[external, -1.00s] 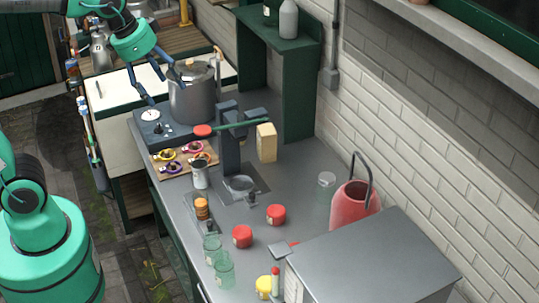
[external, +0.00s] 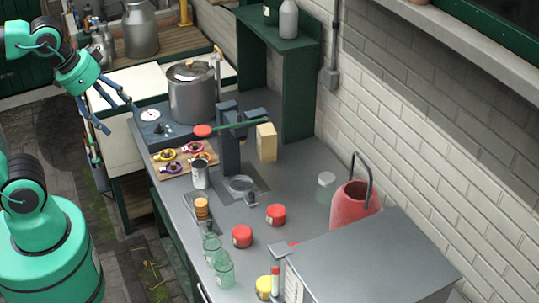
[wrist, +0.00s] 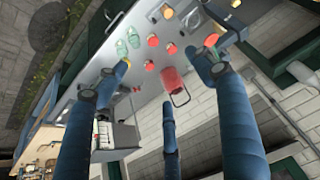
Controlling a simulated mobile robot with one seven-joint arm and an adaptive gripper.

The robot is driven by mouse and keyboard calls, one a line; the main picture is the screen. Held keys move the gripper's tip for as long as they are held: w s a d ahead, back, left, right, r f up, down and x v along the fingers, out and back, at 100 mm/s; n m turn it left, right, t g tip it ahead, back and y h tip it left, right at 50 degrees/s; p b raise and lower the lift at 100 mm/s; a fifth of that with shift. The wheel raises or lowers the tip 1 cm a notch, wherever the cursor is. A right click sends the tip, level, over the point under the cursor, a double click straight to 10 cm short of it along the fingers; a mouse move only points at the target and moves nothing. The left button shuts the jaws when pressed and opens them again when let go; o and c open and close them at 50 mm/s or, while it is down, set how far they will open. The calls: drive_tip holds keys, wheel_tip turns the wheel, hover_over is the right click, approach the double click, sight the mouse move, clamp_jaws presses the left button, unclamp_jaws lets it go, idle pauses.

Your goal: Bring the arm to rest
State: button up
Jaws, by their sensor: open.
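My teal arm reaches in from the upper left of the external view. My gripper (external: 121,118) has dark blue fingers, spread apart with nothing between them. It hangs by the left edge of the counter, left of the steel pot (external: 192,95) and close to the grey scale-like unit with a white dial (external: 150,115). I cannot tell its exact height. In the wrist view the fingers of my gripper (wrist: 158,78) are spread wide, with the counter and wall seen beyond them.
The grey counter (external: 300,180) holds red jars (external: 276,214), green glass jars (external: 224,272), a red bucket-like vessel (external: 354,207) and a press with a green lever (external: 240,127). A grey box (external: 370,265) stands at the front right. Paving lies left of the counter.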

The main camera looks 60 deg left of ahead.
wheel_tip(320, 180, down, 12)
drive_tip(key=b, duration=1.2)
wheel_tip(320, 180, down, 12)
drive_tip(key=b, duration=1.2)
